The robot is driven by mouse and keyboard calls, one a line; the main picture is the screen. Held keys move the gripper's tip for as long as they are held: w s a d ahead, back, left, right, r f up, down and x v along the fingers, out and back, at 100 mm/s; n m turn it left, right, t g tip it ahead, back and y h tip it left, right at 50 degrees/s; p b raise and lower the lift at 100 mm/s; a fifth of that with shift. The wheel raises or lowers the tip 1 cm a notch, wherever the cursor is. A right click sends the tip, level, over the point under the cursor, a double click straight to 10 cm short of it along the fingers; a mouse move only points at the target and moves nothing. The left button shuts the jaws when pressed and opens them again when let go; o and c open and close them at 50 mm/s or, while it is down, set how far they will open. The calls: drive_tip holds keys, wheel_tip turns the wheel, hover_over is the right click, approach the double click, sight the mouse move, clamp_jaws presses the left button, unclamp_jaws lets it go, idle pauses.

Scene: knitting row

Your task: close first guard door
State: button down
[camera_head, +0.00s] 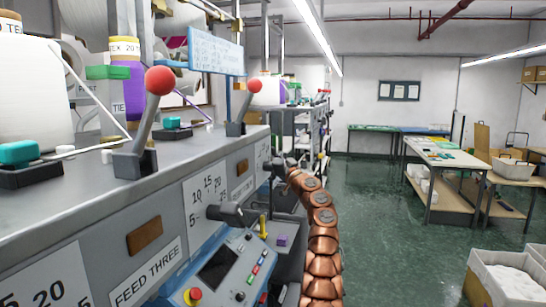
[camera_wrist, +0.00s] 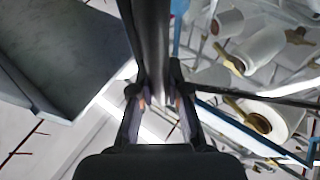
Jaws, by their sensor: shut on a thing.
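My gripper (camera_wrist: 160,100) is shut on a dark upright bar (camera_wrist: 152,45) in the wrist view. The bar runs up from between the two fingertips to the top edge. I cannot tell for sure whether it is the guard door's handle. A blue frame edge (camera_wrist: 245,127) slants across the lower right there, with white yarn cones (camera_wrist: 262,46) beside it. In the head view my copper-coloured arm rises at the right of the knitting machine (camera_head: 160,215). My gripper is small and partly hidden there, beside the machine's far end. No whole guard door shows clearly.
Worktables (camera_head: 450,158) and a white bin (camera_head: 505,278) stand at right. The green floor (camera_head: 385,215) between is clear.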

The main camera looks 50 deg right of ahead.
drive_tip(key=shift+w+a+f, duration=0.15)
drive_tip(key=shift+w+f, duration=0.05)
drive_tip(key=shift+w, duration=0.15)
drive_tip(key=c, duration=1.4)
unclamp_jaws()
drive_tip(key=shift+r, duration=0.1)
drive_tip(key=shift+c, duration=0.2)
drive_tip(key=shift+o, duration=0.2)
drive_tip(key=shift+s+r, duration=0.15)
drive_tip(key=shift+s, duration=0.05)
drive_tip(key=shift+s, duration=0.1)
drive_tip(key=v, duration=0.7)
drive_tip(key=shift+s, duration=0.1)
